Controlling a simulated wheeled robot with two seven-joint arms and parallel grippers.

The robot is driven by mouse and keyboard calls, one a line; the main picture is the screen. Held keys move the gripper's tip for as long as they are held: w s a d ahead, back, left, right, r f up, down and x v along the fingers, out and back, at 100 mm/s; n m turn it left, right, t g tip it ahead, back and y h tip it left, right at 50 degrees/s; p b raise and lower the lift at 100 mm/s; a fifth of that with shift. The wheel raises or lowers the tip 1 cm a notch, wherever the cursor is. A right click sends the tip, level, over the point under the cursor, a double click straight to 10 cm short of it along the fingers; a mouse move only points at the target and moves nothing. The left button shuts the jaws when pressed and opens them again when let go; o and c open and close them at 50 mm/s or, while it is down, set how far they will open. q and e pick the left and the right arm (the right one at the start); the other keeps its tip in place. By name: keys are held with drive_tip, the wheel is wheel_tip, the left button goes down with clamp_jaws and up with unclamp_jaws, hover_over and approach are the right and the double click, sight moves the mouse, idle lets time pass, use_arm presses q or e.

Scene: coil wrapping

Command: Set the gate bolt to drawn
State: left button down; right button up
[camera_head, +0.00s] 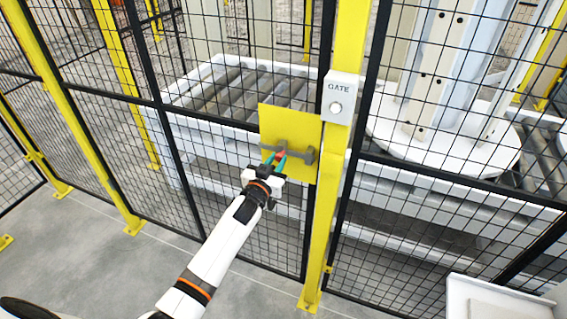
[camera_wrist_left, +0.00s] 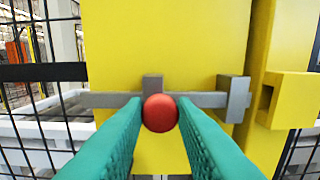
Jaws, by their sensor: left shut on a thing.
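The gate bolt (camera_wrist_left: 105,100) is a grey horizontal bar with a round red knob (camera_wrist_left: 160,113), on a yellow plate (camera_head: 290,122) fixed to the mesh gate. Grey brackets hold the bar, one behind the knob and one (camera_wrist_left: 236,98) to its right. A yellow keeper (camera_wrist_left: 290,100) with a dark hole sits on the post further right. In the left wrist view no bar shows in the gap between the right bracket and the keeper. My left gripper (camera_head: 275,159) has teal fingers, shut on the knob; they also show in the left wrist view (camera_wrist_left: 160,125). My right gripper is out of view.
A yellow post (camera_head: 340,150) carries a white GATE box (camera_head: 341,97) with a round button, just above and right of the plate. Black mesh panels close off both sides, with a roller conveyor (camera_head: 235,85) behind. The grey floor (camera_head: 120,265) at the front left is clear.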

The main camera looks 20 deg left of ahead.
use_arm(q)
drive_tip(key=shift+a, duration=0.15)
drive_tip(key=c, duration=1.3)
unclamp_jaws()
drive_tip(key=shift+a, duration=0.1)
drive_tip(key=shift+c, duration=0.2)
drive_tip(key=shift+o, duration=0.8)
drive_tip(key=shift+a, duration=0.15)
drive_tip(key=shift+s+d, duration=0.2)
drive_tip(key=s+b, duration=0.3)
drive_tip(key=s, duration=0.8)
drive_tip(key=shift+s+a, duration=0.3)
drive_tip(key=shift+a, duration=0.05)
